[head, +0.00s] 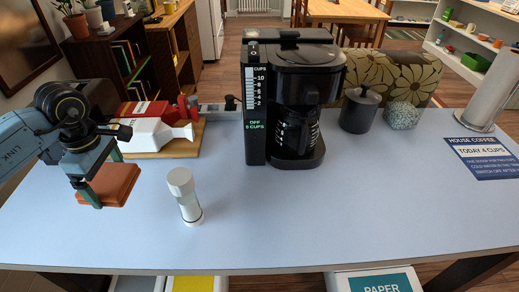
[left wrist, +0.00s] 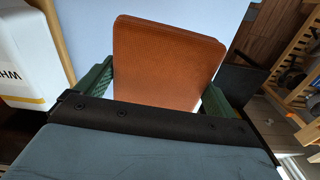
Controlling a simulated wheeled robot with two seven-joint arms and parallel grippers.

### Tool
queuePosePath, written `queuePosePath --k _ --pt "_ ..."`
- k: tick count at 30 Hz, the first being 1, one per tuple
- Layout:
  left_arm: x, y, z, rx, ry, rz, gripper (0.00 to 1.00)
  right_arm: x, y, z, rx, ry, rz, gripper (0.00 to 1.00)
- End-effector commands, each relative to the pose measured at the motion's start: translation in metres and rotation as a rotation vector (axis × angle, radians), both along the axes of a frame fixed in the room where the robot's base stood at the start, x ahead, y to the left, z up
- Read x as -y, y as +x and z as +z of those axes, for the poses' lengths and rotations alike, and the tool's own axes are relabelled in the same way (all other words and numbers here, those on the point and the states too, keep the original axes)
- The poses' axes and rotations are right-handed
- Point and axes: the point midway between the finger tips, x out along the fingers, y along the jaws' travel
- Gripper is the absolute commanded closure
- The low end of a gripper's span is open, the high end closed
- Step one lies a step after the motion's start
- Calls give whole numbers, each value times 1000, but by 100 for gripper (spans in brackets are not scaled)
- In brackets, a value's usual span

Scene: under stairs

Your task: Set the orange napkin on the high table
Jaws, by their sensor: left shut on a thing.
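The orange napkin (head: 110,184) is a flat, folded square with rounded corners. It shows large in the left wrist view (left wrist: 165,62). My left gripper (head: 104,178) is shut on it, with a green finger at each side of it. The gripper is over the left part of the high table (head: 350,225), which has a pale blue top. The napkin seems to be held above the top; the exact gap is hard to tell. My right gripper is not in view.
A white cylinder (head: 185,197) stands right of the napkin. A wooden board (head: 175,149) with red and white packs lies behind. The front middle and right are clear.

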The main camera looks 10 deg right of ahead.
Motion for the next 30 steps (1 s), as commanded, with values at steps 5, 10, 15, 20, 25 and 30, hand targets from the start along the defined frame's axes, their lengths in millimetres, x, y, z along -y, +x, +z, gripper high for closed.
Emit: queuePosePath --k 5,10,15,20,25,30 --pt "-6 2 -1 0 1 86 47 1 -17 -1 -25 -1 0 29" --pt "-6 2 -5 -2 1 86 47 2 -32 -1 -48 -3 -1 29" --pt "-5 1 -36 -5 1 83 47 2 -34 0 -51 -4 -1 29" --pt "-5 1 -59 -2 0 84 47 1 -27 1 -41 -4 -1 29" --pt "-5 1 -71 -2 0 82 47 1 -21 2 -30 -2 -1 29" --pt "-5 1 -95 -2 -1 83 47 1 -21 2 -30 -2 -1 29"
